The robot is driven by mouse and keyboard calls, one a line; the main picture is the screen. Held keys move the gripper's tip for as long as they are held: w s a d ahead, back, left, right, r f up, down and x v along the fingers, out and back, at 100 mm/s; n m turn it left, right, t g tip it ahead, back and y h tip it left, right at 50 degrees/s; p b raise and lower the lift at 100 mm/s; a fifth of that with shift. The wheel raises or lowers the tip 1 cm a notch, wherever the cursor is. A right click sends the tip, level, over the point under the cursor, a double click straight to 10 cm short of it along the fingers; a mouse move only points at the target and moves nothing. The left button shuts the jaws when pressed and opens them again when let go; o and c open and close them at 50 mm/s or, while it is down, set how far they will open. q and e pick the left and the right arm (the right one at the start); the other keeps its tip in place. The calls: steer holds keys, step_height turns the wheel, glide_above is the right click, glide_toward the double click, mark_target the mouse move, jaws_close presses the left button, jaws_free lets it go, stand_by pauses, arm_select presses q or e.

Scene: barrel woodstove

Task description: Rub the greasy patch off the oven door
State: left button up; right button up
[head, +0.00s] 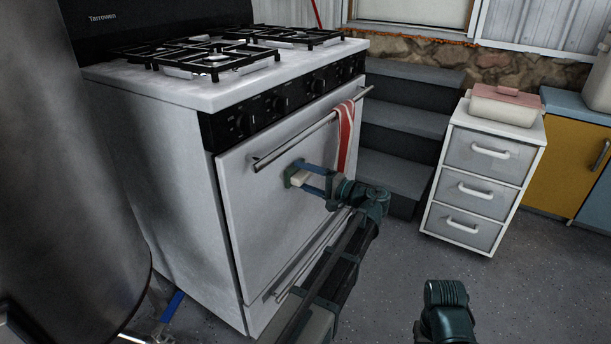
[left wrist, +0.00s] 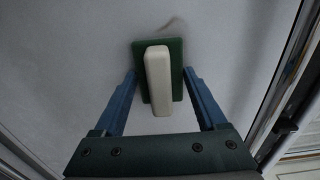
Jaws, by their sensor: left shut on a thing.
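The white oven door (head: 262,215) fills the stove front. My left gripper (head: 303,175) is in front of the door, below its handle, shut on a scrubber with a pale block-shaped handle and a green pad (head: 290,174). In the left wrist view the scrubber's pale handle (left wrist: 158,80) lies between the blue fingers, and the green pad faces the door. The pad looks against or very close to the door. A faint brownish smudge (left wrist: 173,22) shows on the door just beyond the pad's top edge. In the head view I cannot make out the smudge. My right gripper's fingers are not visible.
A red-striped towel (head: 346,138) hangs over the oven door handle (head: 285,146), right of my gripper. A lower bar handle (head: 310,255) runs below. A large grey cylinder (head: 70,150) stands at left. Grey steps (head: 405,120) and a white drawer unit (head: 480,180) stand at right.

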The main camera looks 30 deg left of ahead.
mark_target(301, 183)
arm_select(q)
steer(key=shift+s+a, duration=0.1)
steer(key=shift+s, duration=1.5)
steer(key=shift+s+a, duration=0.15)
steer(key=shift+s, duration=0.75)
steer(key=shift+s+a, duration=0.1)
steer(key=shift+s, duration=0.8)
steer(key=d, duration=0.6)
steer(key=shift+s, duration=0.2)
steer(key=shift+d, duration=0.15)
steer(key=d, duration=0.2)
steer(key=shift+s+d, duration=0.1)
steer(key=shift+d, duration=0.25)
